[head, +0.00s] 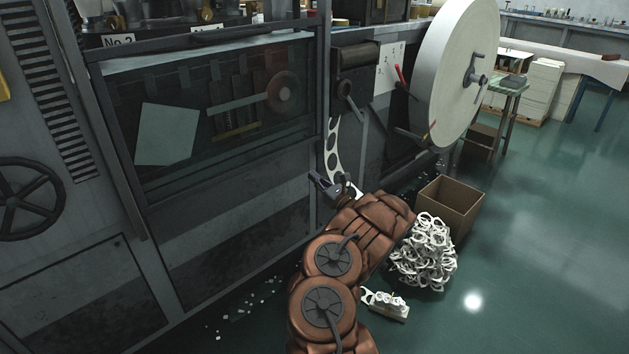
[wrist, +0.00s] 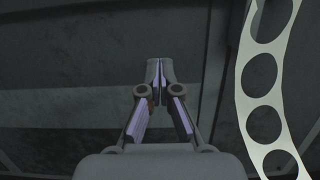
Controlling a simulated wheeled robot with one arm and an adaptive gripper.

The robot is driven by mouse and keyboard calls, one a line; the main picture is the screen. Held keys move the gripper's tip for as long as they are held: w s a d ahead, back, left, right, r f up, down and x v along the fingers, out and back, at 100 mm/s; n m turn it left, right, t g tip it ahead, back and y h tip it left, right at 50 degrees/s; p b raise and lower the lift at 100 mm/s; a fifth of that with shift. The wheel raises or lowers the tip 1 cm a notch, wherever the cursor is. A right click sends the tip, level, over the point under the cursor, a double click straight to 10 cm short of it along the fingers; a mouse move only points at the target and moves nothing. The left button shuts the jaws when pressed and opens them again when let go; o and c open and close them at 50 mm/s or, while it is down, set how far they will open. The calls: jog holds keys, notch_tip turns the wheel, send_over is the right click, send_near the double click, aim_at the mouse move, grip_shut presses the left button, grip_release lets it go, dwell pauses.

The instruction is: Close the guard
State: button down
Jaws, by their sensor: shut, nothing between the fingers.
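The guard (head: 225,222) is a large dark-framed panel with a see-through window on the front of the machine, in the left half of the head view. Whether it is fully shut cannot be told. My gripper (head: 322,183) is by the lower right edge of the guard's frame, left of a perforated strip. In the wrist view, my gripper (wrist: 160,72) has its fingertips together with nothing between them. Dark grey panel surfaces lie beyond them. Contact with the guard cannot be made out.
The perforated strip (head: 333,150) hangs close to my gripper and shows at the right of the wrist view (wrist: 250,100). A large white reel (head: 450,75) stands right of the machine. A cardboard box (head: 451,205) and a scrap pile (head: 424,255) sit on the floor. Open floor lies right.

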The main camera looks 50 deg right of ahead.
jog(key=w+r+b, duration=0.3)
jog(key=w+r, duration=0.2)
jog(key=w, duration=0.1)
jog(key=shift+w+d+r, duration=0.25)
jog(key=shift+w+r, duration=0.05)
jog(key=shift+r, duration=0.05)
jog(key=shift+r, duration=0.1)
dwell(0.4)
